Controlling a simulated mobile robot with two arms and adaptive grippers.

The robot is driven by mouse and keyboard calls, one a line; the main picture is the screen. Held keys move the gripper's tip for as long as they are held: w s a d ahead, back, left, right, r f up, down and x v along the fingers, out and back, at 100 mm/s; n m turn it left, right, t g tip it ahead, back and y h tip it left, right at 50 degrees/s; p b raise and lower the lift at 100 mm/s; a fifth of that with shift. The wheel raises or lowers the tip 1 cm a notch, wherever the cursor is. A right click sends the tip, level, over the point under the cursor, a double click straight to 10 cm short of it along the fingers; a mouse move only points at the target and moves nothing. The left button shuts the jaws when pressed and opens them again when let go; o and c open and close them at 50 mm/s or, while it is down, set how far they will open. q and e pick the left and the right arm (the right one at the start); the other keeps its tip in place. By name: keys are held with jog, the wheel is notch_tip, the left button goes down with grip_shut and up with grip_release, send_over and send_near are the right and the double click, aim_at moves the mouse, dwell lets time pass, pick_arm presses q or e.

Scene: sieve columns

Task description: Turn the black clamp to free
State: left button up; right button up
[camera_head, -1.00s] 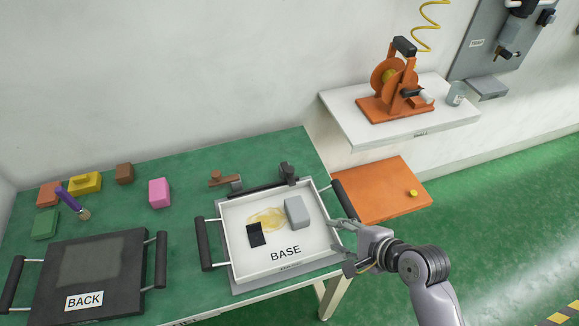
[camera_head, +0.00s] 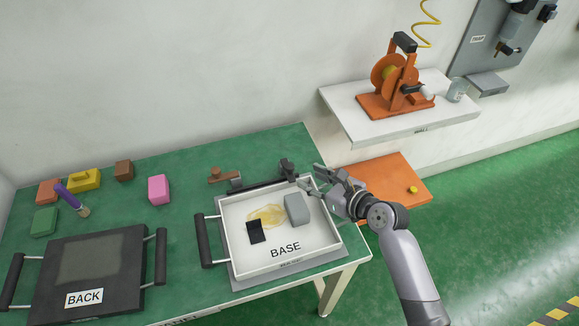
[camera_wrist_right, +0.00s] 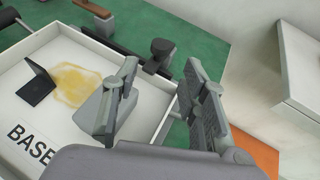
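The black clamp (camera_head: 288,170) stands at the back right corner of the white tray marked BASE (camera_head: 250,278). Its dark knob (camera_wrist_right: 161,48) shows in the right wrist view, beyond the fingertips. My right gripper (camera_head: 311,176) is open and empty, just right of the clamp and above the tray's right rim. In the wrist view the two fingers (camera_wrist_right: 160,78) are spread apart, with the clamp beyond the gap and not between them. I cannot tell whether they touch anything. My left gripper is not in view.
A brown clamp (camera_head: 222,177) is at the back left of the tray. The tray holds a grey block (camera_head: 297,208), a black piece (camera_head: 256,232) and a yellow stain. A dark BACK frame (camera_head: 130,262) and coloured blocks lie left. An orange board (camera_head: 397,178) is at right.

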aim_at(292, 170)
jog(key=b+x, duration=0.1)
jog(key=x, duration=0.9)
jog(key=shift+a+f, duration=0.1)
jog(key=shift+f, duration=0.05)
jog(key=shift+c, duration=0.4)
jog(key=c, duration=0.6)
grip_shut()
jog(key=shift+a+f, duration=0.1)
